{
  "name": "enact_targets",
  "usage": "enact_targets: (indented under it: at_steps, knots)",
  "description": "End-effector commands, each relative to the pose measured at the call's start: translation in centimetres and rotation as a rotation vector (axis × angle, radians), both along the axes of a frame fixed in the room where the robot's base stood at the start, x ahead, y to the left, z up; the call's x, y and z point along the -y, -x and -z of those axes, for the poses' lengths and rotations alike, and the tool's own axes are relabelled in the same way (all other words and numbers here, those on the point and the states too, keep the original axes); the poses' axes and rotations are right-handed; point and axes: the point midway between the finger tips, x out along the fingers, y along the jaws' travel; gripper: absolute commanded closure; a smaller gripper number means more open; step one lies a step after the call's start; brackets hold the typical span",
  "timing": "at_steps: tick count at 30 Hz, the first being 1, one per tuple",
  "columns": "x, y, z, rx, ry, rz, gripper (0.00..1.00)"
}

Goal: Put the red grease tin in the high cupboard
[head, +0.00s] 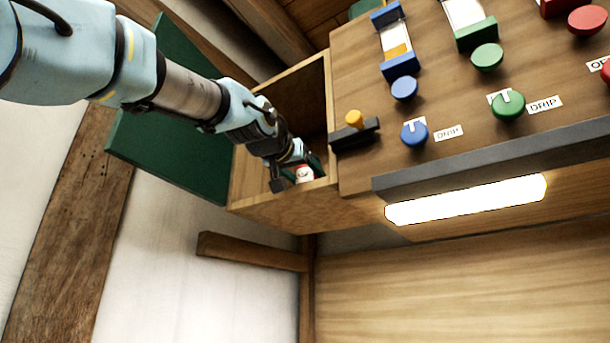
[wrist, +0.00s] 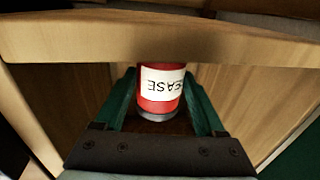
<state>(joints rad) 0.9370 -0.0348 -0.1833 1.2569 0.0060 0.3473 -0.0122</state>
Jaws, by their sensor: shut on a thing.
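The red grease tin (wrist: 160,92) shows in the wrist view between the two green fingers of my gripper (wrist: 162,100), which is shut on it. In the head view the tin (head: 304,174) is small and partly hidden by my gripper (head: 300,170). The wooden cupboard (head: 285,208) is open, with its green door (head: 175,130) swung out to the left. My gripper and the tin are at the cupboard's opening, near its lower front edge. I cannot tell whether the tin touches the cupboard floor.
Right of the cupboard is a wooden panel (head: 440,90) with coloured knobs and "DRIP" labels. An orange-knobbed latch (head: 354,120) sits by the opening. A lit lamp (head: 465,200) is below the panel. A wooden beam (head: 250,250) runs under the cupboard.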

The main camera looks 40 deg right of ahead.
Motion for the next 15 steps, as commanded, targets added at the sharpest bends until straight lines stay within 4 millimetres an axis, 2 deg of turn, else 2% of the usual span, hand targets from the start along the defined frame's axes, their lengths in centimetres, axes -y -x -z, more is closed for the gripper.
enact_targets:
  at_steps: [2,3,9,15]
  knots:
    - [-0.03,0.01,0.36,0.001,0.002,0.0,1.0]
    - [0.0,-0.01,0.26,0.0,0.0,0.0,0.24]
    - [0.0,-0.01,0.24,0.0,-0.001,0.0,0.01]
    - [0.01,0.0,0.22,0.0,-0.001,0.0,0.0]
